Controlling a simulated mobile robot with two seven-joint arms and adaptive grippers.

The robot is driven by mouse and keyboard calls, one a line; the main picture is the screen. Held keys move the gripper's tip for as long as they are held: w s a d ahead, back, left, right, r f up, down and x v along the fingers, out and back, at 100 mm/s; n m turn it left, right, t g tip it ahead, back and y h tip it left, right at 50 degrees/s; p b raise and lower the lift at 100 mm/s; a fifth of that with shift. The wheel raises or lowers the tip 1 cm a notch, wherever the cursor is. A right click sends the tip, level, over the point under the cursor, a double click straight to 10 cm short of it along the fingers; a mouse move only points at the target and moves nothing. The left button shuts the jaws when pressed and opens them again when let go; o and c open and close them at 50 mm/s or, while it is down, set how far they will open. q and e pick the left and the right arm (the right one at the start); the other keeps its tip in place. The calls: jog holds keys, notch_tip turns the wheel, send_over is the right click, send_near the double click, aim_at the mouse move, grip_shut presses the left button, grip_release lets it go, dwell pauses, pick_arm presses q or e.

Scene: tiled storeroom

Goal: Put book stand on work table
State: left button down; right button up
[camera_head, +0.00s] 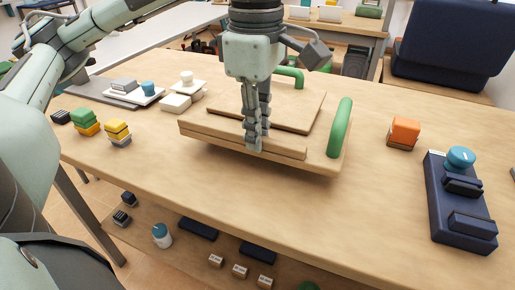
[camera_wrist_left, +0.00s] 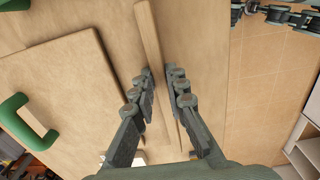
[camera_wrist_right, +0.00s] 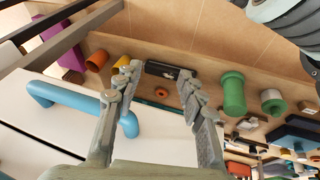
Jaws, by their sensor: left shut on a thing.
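The book stand (camera_head: 220,138) is a light wooden board with a raised panel, a front ledge and a green handle (camera_head: 340,127) at each end. It is over the middle of the wooden work table (camera_head: 250,185), with a shadow under its front edge; I cannot tell whether it touches. My left gripper (camera_head: 256,143) points down and is shut on the front ledge. In the left wrist view the ledge (camera_wrist_left: 150,45) runs between the fingers (camera_wrist_left: 160,75). My right gripper (camera_wrist_right: 155,80) shows only in the right wrist view, with its fingers apart and nothing between them.
An orange block (camera_head: 404,130) and a dark blue box with a teal knob (camera_head: 460,200) stand on the right of the table. Small blocks (camera_head: 118,130) and white pieces (camera_head: 175,103) stand at left. Several things lie on the lower shelf. Bare tabletop lies in front.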

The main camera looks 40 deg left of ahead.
pick_arm(q)
jog(key=shift+f, duration=2)
jog(key=c, duration=1.5)
grip_release()
jog(key=shift+c, duration=0.2)
pick_arm(e)
jog(key=shift+w+a+r+t, duration=0.1)
jog(key=shift+w+a+t, duration=0.3)
jog(key=shift+w, duration=0.2)
pick_arm(q)
jog(key=shift+r, duration=0.1)
pick_arm(e)
jog(key=shift+d, duration=0.1)
